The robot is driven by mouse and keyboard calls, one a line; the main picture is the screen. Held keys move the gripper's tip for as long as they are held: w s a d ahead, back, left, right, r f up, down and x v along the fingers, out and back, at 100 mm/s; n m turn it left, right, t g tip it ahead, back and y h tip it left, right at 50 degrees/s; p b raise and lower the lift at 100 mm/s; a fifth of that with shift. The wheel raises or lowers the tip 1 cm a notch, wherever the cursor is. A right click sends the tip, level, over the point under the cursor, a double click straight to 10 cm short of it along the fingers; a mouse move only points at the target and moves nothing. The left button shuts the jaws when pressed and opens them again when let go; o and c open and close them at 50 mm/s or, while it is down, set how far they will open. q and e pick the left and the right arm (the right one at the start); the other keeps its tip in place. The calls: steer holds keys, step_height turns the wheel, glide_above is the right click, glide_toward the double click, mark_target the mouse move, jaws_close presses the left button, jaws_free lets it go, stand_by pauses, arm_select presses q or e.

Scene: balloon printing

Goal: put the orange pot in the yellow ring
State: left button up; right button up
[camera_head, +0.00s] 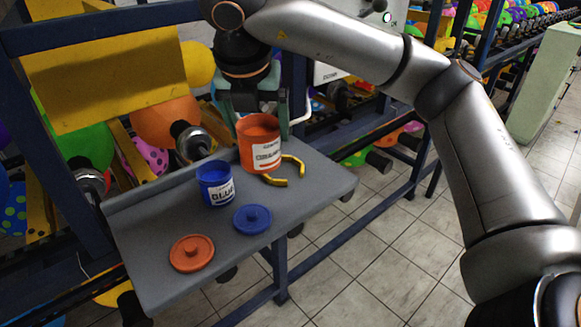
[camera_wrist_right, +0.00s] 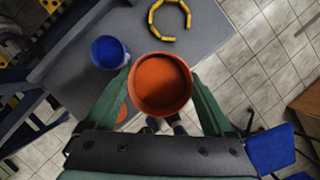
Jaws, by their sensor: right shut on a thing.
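The orange pot (camera_head: 262,155), open at the top with a white label, is upright between the fingers of my right gripper (camera_head: 257,118). My right gripper is shut on it, with one finger on each side, as the right wrist view also shows for the pot (camera_wrist_right: 162,85). The yellow ring (camera_head: 294,165) lies on the grey shelf, with a gap in it. The pot hides part of it in the head view. In the right wrist view the ring (camera_wrist_right: 152,20) shows beyond the pot, apart from it in the picture. Whether the pot touches the shelf is unclear. My left gripper is not in view.
A blue pot (camera_head: 217,190) stands left of the orange pot on the grey shelf (camera_head: 150,240). An orange lid (camera_head: 191,253) and a blue lid (camera_head: 252,219) lie near the front edge. Balloons and blue frame bars stand behind.

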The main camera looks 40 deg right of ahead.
steer(key=w+d+f, duration=0.3)
steer(key=f, duration=0.1)
steer(key=w+d+f, duration=0.3)
steer(key=d+f, duration=0.1)
steer(key=w+d+f, duration=0.3)
steer(key=f, duration=0.1)
steer(key=shift+w+d+f, duration=0.15)
steer(key=shift+d+f, duration=0.15)
steer(key=shift+f, duration=0.2)
steer(key=shift+f, duration=0.2)
steer(key=o, duration=1.3)
steer(key=shift+r, duration=0.15)
